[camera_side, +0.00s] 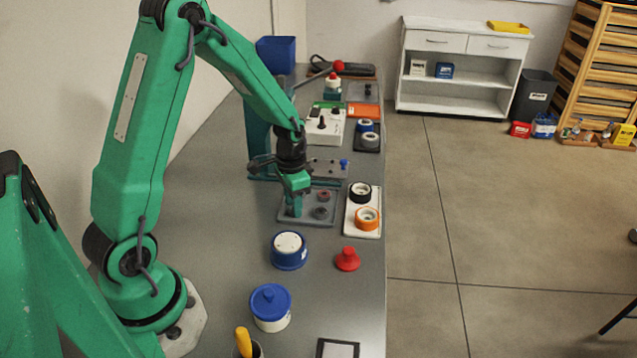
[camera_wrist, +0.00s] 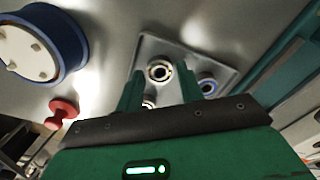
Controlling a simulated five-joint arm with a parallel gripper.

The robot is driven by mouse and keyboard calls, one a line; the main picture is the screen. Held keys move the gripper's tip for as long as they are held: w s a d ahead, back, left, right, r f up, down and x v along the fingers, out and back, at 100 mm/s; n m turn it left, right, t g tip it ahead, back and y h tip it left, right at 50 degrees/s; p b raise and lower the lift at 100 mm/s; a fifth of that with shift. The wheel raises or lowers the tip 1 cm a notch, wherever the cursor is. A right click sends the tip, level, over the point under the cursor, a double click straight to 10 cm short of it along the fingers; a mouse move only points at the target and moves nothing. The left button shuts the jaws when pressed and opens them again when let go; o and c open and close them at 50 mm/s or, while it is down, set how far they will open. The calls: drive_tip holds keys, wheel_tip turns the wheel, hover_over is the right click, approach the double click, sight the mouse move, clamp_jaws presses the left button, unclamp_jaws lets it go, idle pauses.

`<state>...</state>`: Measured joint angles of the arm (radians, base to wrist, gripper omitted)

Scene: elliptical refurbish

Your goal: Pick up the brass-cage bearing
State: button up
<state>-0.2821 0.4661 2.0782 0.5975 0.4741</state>
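A shallow grey tray (camera_side: 330,222) holds small ring bearings; it also shows in the wrist view (camera_wrist: 148,45). In the wrist view, a bearing with a pale yellowish ring and dark centre (camera_wrist: 158,72) lies ahead, between the lines of my fingers; it looks like the brass-cage one. A bluish bearing (camera_wrist: 208,85) lies right of it, and another (camera_wrist: 148,103) is partly hidden by my gripper. My gripper (camera_wrist: 161,88) is open, its two green fingers apart and nothing visibly held. In the side view my gripper (camera_side: 293,208) is low over the tray's left part, hiding what is beneath.
A blue-rimmed round part (camera_side: 289,250) and a red knob (camera_side: 347,258) stand in front of the tray. A white tray (camera_side: 354,222) with a black and an orange ring is close on the right. A grey fixture plate (camera_side: 328,170) is behind. Bare bench lies to the left.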

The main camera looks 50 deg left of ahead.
drive_tip(key=shift+f, duration=0.3)
drive_tip(key=c, duration=0.6)
drive_tip(key=shift+c, duration=0.2)
drive_tip(key=shift+r, duration=0.15)
drive_tip(key=shift+r, duration=0.55)
drive_tip(key=r, duration=0.3)
drive_tip(key=shift+d, duration=0.2)
drive_tip(key=s+d+r, duration=0.3)
drive_tip(key=d+r, duration=0.3)
drive_tip(key=d, duration=0.5)
drive_tip(key=shift+r, duration=0.3)
